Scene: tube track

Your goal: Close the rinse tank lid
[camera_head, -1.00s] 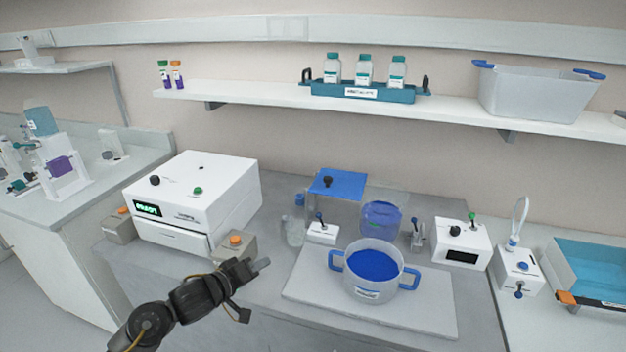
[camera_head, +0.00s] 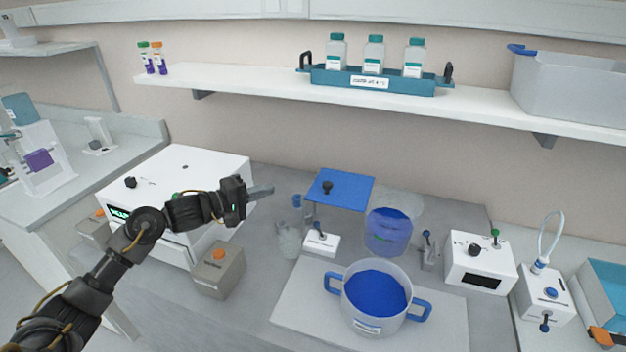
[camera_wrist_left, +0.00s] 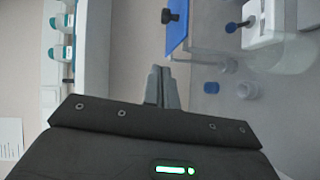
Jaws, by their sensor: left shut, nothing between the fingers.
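A flat blue panel (camera_head: 340,188) with a black knob sits level over a clear box-like stand behind the work area; it also shows in the left wrist view (camera_wrist_left: 177,25). Right of it stands a clear round vessel (camera_head: 388,236) with blue contents, a pale transparent disc behind it. I cannot tell for sure which of these is the rinse tank lid. My left gripper (camera_head: 261,190) is shut and empty, in the air left of the blue panel and apart from it. Its closed fingertips (camera_wrist_left: 162,88) show in the wrist view. My right gripper is out of view.
A blue-handled pot (camera_head: 377,297) stands on a pale board (camera_head: 300,305) in front. A white machine (camera_head: 218,170) is behind my left arm, a grey box (camera_head: 218,268) with an orange button below it. A shelf (camera_head: 260,90) with bottles runs above.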

